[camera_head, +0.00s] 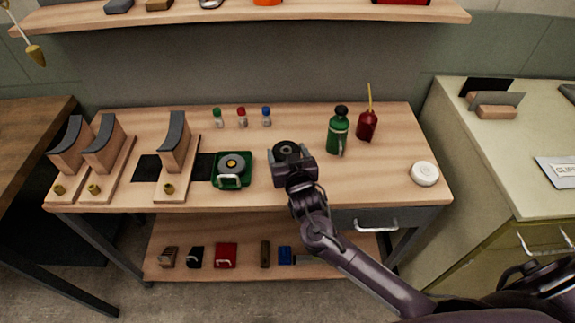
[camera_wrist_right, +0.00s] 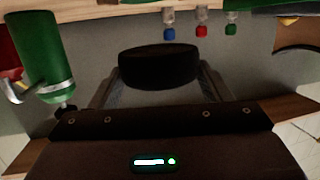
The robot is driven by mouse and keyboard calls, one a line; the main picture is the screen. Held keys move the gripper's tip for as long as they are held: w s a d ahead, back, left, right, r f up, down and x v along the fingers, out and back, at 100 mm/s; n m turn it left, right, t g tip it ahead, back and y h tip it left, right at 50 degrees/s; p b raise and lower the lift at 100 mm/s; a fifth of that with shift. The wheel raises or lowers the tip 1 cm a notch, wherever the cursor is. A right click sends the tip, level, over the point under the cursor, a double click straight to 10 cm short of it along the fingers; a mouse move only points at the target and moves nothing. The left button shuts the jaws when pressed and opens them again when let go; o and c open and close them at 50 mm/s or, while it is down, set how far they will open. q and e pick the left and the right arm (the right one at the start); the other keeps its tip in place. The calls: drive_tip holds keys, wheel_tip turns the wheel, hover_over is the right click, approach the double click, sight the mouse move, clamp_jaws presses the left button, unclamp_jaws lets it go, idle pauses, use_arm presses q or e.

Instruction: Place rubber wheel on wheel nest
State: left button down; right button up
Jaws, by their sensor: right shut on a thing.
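The rubber wheel (camera_head: 288,149) is a dark disc with a grey centre, held above the workbench near the middle. In the right wrist view the black wheel (camera_wrist_right: 158,66) sits between the two fingers. My right gripper (camera_head: 291,160) is shut on it. A green square block (camera_head: 219,181) with a round grey and yellow centre and a pale handle at its front stands on the bench just left of the gripper; it looks like the wheel nest, though I cannot be sure. The wheel is apart from it. My left gripper is not in view.
A green bottle (camera_head: 338,133) and a red oil can (camera_head: 367,125) stand right of the gripper. Small capped bottles (camera_head: 242,119) stand behind. Curved wooden forms (camera_head: 173,148) are at left. A white round tin (camera_head: 424,173) is at right. The bench's right front is mostly clear.

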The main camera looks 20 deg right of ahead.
drive_tip(key=shift+f, duration=2.65)
drive_tip(key=shift+f, duration=0.15)
drive_tip(key=o, duration=1.2)
drive_tip(key=shift+o, duration=0.2)
drive_tip(key=shift+s, duration=0.1)
drive_tip(key=v, duration=1.2)
drive_tip(key=shift+b, duration=0.3)
